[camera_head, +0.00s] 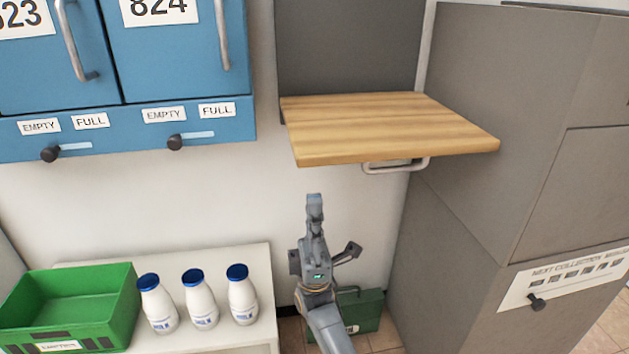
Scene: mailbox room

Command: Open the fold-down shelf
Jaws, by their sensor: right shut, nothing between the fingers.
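The fold-down shelf (390,125) is a light wooden board at the upper middle of the head view. It sticks out roughly level from the dark grey panel (348,45) on the wall. A metal handle (397,166) hangs under its front edge. My right gripper (314,203) is below and in front of the shelf, left of the handle. It is shut and empty, pointing up, and appears apart from the board. My left gripper is not in view.
Blue mailboxes (170,55) hang at the upper left. A white cabinet (255,262) below holds a green crate (125,300) and milk bottles (200,300). A grey collection box (490,160) stands close on the right. A green case (360,308) is on the floor behind my right arm.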

